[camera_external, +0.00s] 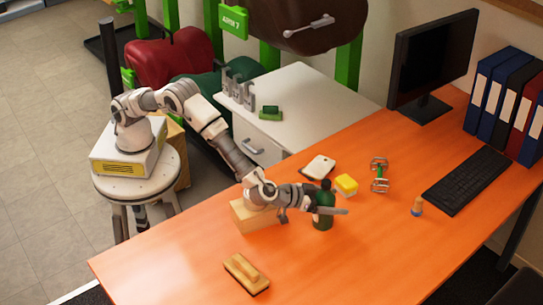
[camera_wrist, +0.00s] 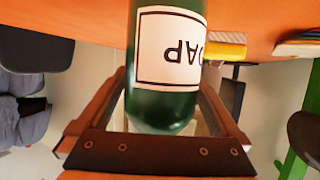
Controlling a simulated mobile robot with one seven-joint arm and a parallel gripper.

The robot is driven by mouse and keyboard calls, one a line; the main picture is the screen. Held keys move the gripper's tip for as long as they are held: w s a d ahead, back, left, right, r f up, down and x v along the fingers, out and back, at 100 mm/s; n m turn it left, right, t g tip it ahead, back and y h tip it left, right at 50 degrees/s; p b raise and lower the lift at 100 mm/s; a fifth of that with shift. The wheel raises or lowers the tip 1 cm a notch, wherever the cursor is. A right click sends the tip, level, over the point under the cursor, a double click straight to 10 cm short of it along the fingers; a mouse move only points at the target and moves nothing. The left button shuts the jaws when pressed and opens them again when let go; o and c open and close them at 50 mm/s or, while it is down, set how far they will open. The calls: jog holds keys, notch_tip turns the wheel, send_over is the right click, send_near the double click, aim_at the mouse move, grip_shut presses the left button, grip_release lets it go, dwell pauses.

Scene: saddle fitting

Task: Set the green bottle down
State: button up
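The green bottle (camera_external: 323,218) is upright with a dark cap, near the middle of the orange table. My gripper (camera_external: 325,208) reaches it from the left, with its fingers at the bottle's sides. In the wrist view the bottle (camera_wrist: 165,108) fills the space between the two fingers, and its white label shows upside down. The fingers look closed against its sides. Part of the bottle is hidden behind a finger in the external view. I cannot tell whether its base touches the table.
The front right is clear.

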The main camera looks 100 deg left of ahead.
jog(key=shift+s+d+r, duration=0.1)
jog(key=shift+s+r, duration=0.05)
jog(key=shift+r, duration=0.1)
jog(key=p+v, duration=0.2)
jog(key=v, duration=0.9)
jog(key=shift+s, duration=0.3)
jog(key=shift+d, duration=0.1)
